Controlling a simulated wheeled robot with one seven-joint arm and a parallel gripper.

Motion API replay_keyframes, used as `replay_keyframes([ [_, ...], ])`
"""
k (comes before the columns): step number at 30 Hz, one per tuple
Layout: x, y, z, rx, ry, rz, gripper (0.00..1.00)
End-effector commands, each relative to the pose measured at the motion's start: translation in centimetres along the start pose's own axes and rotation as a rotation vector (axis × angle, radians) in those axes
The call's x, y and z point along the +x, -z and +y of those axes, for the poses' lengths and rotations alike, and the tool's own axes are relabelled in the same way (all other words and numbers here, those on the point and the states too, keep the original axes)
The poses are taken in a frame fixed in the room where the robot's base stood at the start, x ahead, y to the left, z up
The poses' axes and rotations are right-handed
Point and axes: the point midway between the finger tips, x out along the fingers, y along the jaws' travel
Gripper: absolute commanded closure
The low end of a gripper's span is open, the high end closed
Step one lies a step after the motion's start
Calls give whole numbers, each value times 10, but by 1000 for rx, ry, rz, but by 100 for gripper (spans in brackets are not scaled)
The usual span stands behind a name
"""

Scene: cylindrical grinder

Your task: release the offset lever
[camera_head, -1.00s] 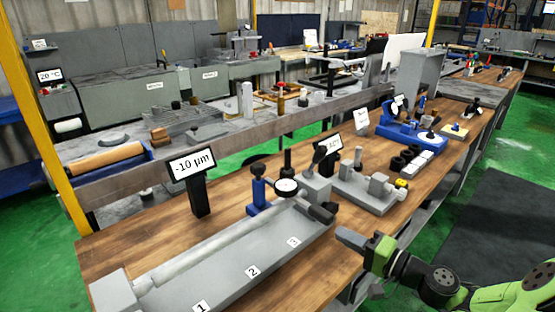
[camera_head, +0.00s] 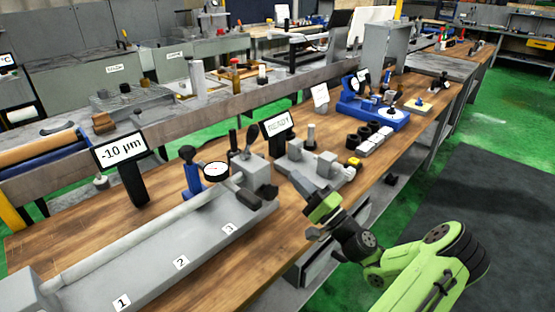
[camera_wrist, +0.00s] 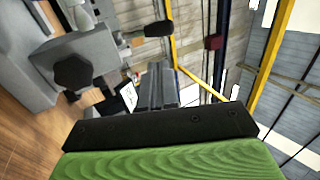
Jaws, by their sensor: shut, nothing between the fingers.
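The grinder (camera_head: 190,262) is a long grey bed with a pale cylinder along it, on the wooden bench. Its right-end block (camera_head: 263,172) carries an upright dark-handled lever (camera_head: 250,136) and a low dark horizontal handle (camera_head: 248,198). I cannot tell for sure which is the offset lever. The wrist view shows a grey block, a black knob (camera_wrist: 75,71) and a black-handled lever (camera_wrist: 160,30). My gripper (camera_head: 296,178) is shut and empty, right of the right-end block and apart from it. Its fingers (camera_wrist: 158,72) point toward the space right of the knob.
A -10 µm display (camera_head: 122,150) and a dial gauge (camera_head: 215,172) stand by the bed. A second display (camera_head: 278,125) reads READY. A grey fixture (camera_head: 318,165), black and white blocks and a blue device (camera_head: 370,112) are to the right. Green floor is open in front.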

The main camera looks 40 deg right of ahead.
Motion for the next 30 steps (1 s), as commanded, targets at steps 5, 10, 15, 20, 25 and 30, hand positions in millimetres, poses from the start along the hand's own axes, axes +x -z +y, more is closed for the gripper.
replay_keyframes([
  [5,38,-2,0,-2,2,-8,100],
  [10,76,-2,0,-3,2,-6,100],
  [15,110,-2,0,-2,2,-5,100],
  [20,127,-2,0,1,2,-3,100],
  [25,131,-1,0,1,0,-1,100],
  [30,130,-1,0,1,0,-2,100],
])
